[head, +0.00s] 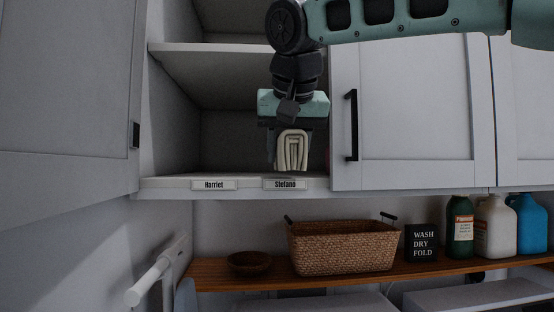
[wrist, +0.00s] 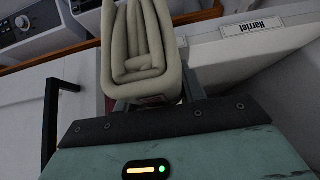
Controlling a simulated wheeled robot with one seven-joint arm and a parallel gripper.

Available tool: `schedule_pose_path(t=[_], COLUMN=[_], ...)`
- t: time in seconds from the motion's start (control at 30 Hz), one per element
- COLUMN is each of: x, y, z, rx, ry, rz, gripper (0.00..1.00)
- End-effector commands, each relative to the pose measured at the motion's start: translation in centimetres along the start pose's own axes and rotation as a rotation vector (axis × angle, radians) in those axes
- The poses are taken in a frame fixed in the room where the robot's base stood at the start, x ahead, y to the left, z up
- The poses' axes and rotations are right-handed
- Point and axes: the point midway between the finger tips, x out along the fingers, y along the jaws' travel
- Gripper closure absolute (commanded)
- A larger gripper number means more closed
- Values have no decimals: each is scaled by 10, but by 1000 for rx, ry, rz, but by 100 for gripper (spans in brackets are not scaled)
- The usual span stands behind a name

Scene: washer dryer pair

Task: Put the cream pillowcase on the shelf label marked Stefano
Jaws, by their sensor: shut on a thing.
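The cream pillowcase (head: 292,151) is folded into a thick bundle. My gripper (head: 290,135) is shut on it, pointing down, in front of the open cabinet in the head view. The pillowcase hangs just above the Stefano label (head: 285,184) on the front edge of the lowest shelf (head: 160,184). I cannot tell whether it touches the shelf. In the wrist view the pillowcase (wrist: 142,55) stands out between the fingers, whose tips it partly hides. The Harriet label (head: 214,184) is left of Stefano; it also shows in the wrist view (wrist: 252,27).
A closed cabinet door (head: 420,110) with a black handle (head: 351,125) stands right of the opening. An open door (head: 65,100) is at the left. A middle shelf (head: 210,48) lies above. Below, a wooden ledge holds a wicker basket (head: 342,247), a bowl (head: 249,262), a sign and bottles.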

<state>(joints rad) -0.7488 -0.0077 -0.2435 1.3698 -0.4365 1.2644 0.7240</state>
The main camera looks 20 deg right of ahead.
Motion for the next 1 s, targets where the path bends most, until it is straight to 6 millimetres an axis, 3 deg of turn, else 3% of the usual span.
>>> schedule_pose_path(t=[0.03, 0.2, 0.4, 0.6, 0.83, 1.0], x=[3, 30, 55, 65, 88, 99], y=[0, 0, 0, 0, 0, 0], z=[-16, -51, -78, -88, -119, -106], rx=[1, 1, 1, 0, 0, -2], ry=[-3, -1, 0, 0, -1, 0], rz=[4, 4, 2, 0, 2, -1], gripper=[84, 84, 84, 84, 84, 84])
